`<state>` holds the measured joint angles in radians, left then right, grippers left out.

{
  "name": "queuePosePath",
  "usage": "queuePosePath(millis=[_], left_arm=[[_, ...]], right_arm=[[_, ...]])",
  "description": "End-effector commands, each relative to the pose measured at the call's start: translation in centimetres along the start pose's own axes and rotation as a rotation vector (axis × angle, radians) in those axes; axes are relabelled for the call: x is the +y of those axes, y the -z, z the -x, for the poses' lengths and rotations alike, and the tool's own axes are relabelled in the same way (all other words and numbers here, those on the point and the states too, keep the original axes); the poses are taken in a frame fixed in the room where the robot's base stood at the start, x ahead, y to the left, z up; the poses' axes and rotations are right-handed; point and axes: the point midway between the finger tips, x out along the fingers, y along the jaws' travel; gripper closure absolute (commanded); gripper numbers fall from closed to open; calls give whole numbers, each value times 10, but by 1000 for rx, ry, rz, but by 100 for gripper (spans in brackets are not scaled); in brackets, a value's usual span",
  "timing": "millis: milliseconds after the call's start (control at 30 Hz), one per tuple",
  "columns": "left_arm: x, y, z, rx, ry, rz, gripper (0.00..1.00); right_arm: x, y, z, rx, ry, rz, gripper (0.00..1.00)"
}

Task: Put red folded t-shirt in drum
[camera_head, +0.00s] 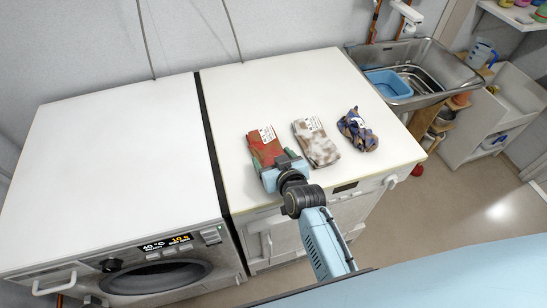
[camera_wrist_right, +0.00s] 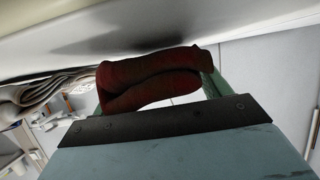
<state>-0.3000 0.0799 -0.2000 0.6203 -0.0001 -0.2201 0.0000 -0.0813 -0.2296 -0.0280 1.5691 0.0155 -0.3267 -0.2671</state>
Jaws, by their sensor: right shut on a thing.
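The red folded t-shirt (camera_head: 264,146) lies at the front of the right machine's white top, a white label on it. My right gripper (camera_head: 284,166) reaches over the front edge and is shut on the t-shirt's near end. In the right wrist view the dark red folded cloth (camera_wrist_right: 150,78) sits between the green fingers, close under a white surface. The left machine has a round door (camera_head: 155,278) at its lower front, only its upper part in view; whether it is open and the drum inside cannot be told. My left gripper is not in view.
A white-and-brown folded cloth (camera_head: 316,143) and a crumpled blue patterned cloth (camera_head: 357,130) lie right of the t-shirt. The left machine's top (camera_head: 110,150) is bare. A metal sink (camera_head: 425,75) with a blue basin (camera_head: 388,84) stands at the back right.

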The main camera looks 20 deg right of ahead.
Motion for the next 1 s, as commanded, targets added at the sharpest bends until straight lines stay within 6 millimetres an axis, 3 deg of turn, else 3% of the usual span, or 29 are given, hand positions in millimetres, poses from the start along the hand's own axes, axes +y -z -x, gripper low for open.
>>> queuePosePath(millis=[233, 267, 433, 867, 1000], left_arm=[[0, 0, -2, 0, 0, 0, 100], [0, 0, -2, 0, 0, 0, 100], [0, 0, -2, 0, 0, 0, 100], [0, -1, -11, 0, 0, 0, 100], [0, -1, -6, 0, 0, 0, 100]], right_arm=[[0, -3, -2, 1, 0, 1, 50], [0, -4, -2, 0, 0, 1, 23], [0, -3, -1, 0, 0, 1, 2], [0, -5, -2, 2, 0, -2, 2], [0, -4, 22, -2, -1, 0, 2]])
